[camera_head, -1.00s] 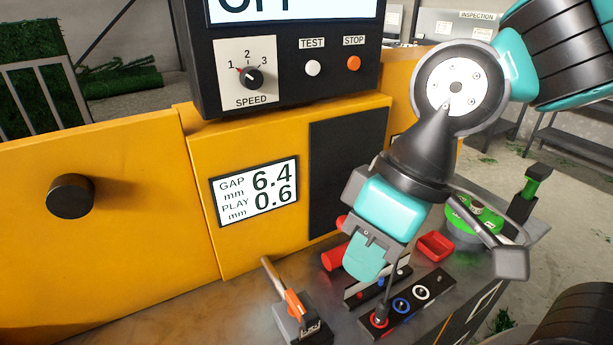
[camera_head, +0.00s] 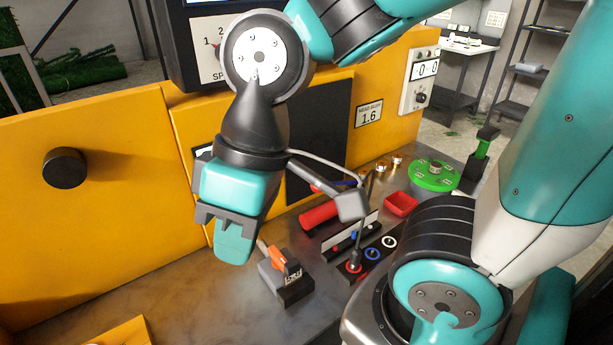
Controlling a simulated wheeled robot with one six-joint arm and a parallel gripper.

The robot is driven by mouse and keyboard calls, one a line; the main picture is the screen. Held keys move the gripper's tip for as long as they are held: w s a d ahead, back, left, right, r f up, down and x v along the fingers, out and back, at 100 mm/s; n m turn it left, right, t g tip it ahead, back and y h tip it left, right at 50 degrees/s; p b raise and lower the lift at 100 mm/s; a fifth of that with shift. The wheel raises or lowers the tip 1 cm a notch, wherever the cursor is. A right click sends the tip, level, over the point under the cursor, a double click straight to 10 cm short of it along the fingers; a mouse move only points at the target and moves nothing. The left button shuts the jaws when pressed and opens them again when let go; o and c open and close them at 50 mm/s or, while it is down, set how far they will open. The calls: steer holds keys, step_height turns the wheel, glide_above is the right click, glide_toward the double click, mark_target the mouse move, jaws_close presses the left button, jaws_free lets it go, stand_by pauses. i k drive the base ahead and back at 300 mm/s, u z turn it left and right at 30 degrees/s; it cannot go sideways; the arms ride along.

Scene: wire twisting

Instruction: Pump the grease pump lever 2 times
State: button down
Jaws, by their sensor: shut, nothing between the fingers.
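My gripper (camera_head: 236,248) is shut and empty, its teal fingers pointing down above the grey bench. Just right of its fingertips, an orange lever (camera_head: 283,262) sits on a small black block (camera_head: 296,292); they look close but apart. A red cylinder (camera_head: 319,215) lies behind my gripper's camera bracket. No label shows which of these is the grease pump.
A black strip with coloured rings (camera_head: 372,253), a red tray (camera_head: 400,204) and a green round part (camera_head: 434,175) stand on the bench to the right. A yellow panel with a black knob (camera_head: 65,168) rises behind.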

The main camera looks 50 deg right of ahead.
mark_target(346, 182)
steer(key=k, duration=0.9)
steer(key=z, duration=0.7)
steer(key=i, duration=1)
